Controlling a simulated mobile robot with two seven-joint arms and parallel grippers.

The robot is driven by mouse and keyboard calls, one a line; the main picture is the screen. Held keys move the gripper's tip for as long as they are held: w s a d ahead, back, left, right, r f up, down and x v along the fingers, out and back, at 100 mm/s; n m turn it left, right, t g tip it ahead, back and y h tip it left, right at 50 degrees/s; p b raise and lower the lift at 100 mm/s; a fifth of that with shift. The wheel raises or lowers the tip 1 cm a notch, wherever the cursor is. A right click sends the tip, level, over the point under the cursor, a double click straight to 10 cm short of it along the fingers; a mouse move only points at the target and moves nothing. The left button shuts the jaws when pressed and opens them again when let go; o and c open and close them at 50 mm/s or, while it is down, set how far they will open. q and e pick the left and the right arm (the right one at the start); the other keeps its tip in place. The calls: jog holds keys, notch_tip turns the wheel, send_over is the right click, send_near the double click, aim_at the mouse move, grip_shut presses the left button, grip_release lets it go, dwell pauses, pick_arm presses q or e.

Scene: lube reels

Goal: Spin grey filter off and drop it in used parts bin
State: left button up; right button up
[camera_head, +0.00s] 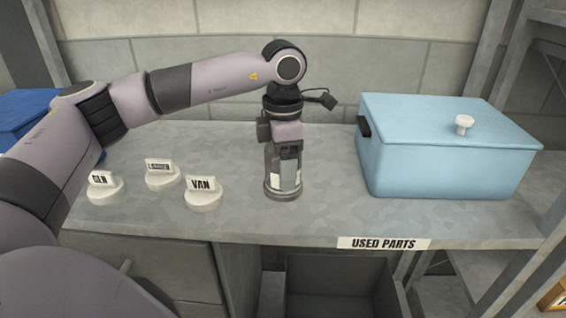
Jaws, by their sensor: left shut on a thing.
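The grey filter (284,181) stands upright on the grey bench, on a dark round base (282,194). My left gripper (287,166) comes down over it from above and is shut on it. The jaws and wrist hide the filter's upper part. The used parts bin (343,287) is a dark grey open box below the bench's front edge, under a white "USED PARTS" label (383,243). The part of it that shows looks empty. My right gripper is not in view.
A light blue lidded box (445,165) with a white knob stands right of the filter. Three white round tags stand at left, one reading "GEN" (104,190) and one "VAN" (203,195). A dark blue box (22,118) is at far left. The bench front is clear.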

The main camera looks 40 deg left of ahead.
pick_arm(q)
jog(key=shift+n, duration=1.1)
jog(key=n, duration=0.3)
jog(key=shift+n, duration=0.4)
jog(key=shift+f+n, duration=0.1)
jog(key=shift+n, duration=0.5)
jog(key=n+p, duration=0.1)
jog(key=n, duration=0.4)
jog(key=shift+d+f, duration=0.1)
jog(key=shift+f, duration=0.05)
jog(key=shift+s, duration=0.1)
jog(key=n, duration=0.5)
jog(key=shift+f+p, duration=0.1)
jog(key=shift+p, duration=0.25)
